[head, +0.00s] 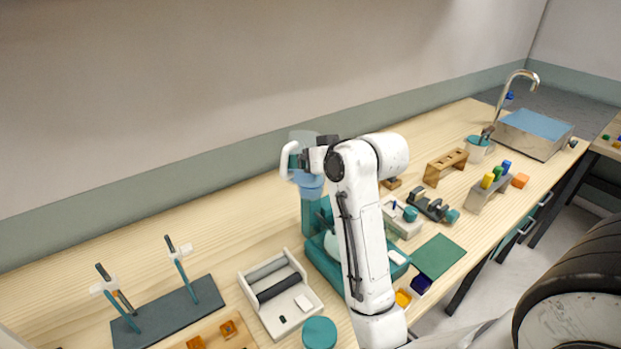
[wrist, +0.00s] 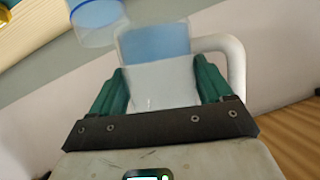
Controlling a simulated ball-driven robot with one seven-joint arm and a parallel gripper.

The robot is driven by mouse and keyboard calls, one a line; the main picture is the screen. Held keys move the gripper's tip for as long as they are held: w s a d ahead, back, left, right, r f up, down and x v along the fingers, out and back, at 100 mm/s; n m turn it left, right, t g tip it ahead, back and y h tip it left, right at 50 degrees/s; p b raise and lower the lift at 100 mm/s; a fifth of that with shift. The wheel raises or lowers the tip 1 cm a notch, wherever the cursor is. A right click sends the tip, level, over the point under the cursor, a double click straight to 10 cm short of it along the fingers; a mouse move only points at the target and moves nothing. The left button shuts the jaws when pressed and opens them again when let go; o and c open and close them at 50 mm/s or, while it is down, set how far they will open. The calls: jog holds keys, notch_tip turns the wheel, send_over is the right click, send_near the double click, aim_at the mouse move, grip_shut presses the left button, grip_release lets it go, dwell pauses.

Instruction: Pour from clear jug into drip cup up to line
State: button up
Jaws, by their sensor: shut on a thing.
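My gripper (head: 305,160) is shut on the clear jug, with a green finger on each side of its body in the wrist view (wrist: 165,88). The jug has a white handle (head: 286,158) and blue liquid (wrist: 155,42) inside. It is held up in the air above the counter; its exact tilt is hard to tell. A clear cup with a blue line around it (wrist: 95,20), apparently the drip cup, is beside the jug at the upper left of the wrist view. In the head view, jug and cup overlap above a teal column (head: 313,214). No stream is visible.
A teal tray (head: 322,262) lies below my arm, partly hidden by it. A rod stand (head: 170,312) and a white tray (head: 281,294) are at left. The counter's back strip is clear.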

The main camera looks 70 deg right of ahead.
jog(key=a+f+p+v, duration=0.1)
jog(key=p+v, duration=0.1)
jog(key=v, duration=0.5)
jog(key=shift+s+p, duration=0.35)
jog(key=shift+s, duration=0.05)
jog(key=shift+a, duration=0.1)
dwell(0.6)
